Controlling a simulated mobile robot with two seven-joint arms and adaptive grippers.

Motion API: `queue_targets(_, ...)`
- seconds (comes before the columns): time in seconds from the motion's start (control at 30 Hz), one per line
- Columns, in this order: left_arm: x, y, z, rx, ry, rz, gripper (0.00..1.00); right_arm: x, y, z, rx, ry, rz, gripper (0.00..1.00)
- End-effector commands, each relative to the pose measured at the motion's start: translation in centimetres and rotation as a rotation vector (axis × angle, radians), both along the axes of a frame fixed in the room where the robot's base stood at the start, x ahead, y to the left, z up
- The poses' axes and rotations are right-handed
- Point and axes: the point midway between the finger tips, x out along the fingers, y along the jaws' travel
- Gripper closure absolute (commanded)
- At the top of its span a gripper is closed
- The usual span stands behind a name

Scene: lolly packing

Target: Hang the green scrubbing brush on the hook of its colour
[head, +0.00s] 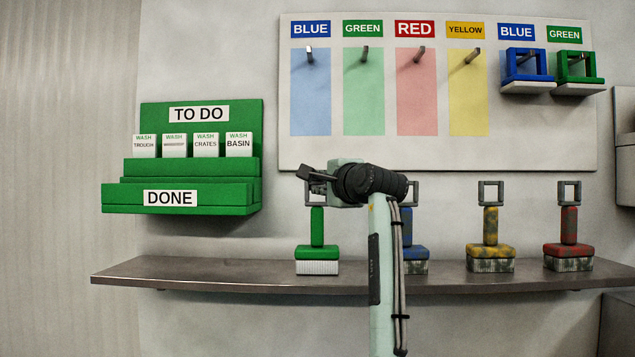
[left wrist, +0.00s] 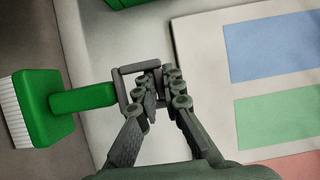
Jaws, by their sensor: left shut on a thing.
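The green scrubbing brush (head: 317,228) is upright at the shelf, white bristles down; I cannot tell whether it bears on the shelf. My left gripper (head: 316,184) is at its top and shut on the grey square loop above its green handle. In the left wrist view the fingers (left wrist: 160,82) close on the loop (left wrist: 125,84), with the brush's green head (left wrist: 42,105) at the left. The green hook (head: 365,53) is a bare metal peg under the GREEN label, above a pale green strip (head: 363,100). My right gripper is not in view.
Blue (head: 415,252), yellow (head: 490,252) and red (head: 568,250) brushes stand on the shelf (head: 200,272); my arm partly hides the blue one. Other pegs on the board (head: 540,140) are bare. Blue (head: 527,68) and green (head: 577,70) items hang at its right. A green card rack (head: 190,165) is left.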

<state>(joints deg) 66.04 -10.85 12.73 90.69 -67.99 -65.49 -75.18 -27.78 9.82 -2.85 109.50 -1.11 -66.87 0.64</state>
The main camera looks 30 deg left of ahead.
Motion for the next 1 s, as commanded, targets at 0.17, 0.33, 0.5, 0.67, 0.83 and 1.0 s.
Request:
queue_targets(0.17,0.0,0.0,-0.1,0.0,0.0,0.0,0.75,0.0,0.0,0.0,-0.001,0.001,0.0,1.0)
queue_targets(0.33,0.0,0.0,-0.1,0.0,0.0,0.0,0.72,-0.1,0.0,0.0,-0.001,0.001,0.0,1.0)
queue_targets(0.5,0.0,0.0,-0.1,0.0,0.0,0.0,0.72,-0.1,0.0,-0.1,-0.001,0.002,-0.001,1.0)
queue_targets(0.67,0.0,0.0,-0.4,0.0,-0.001,-0.001,0.72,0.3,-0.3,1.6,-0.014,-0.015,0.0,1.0)
queue_targets(0.83,-1.5,-2.4,-0.4,0.0,-0.004,-0.003,0.72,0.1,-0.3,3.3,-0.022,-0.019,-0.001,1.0)
queue_targets(1.0,-3.7,-4.5,-0.6,-0.001,-0.003,-0.003,0.72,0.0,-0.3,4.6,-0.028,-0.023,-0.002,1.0)
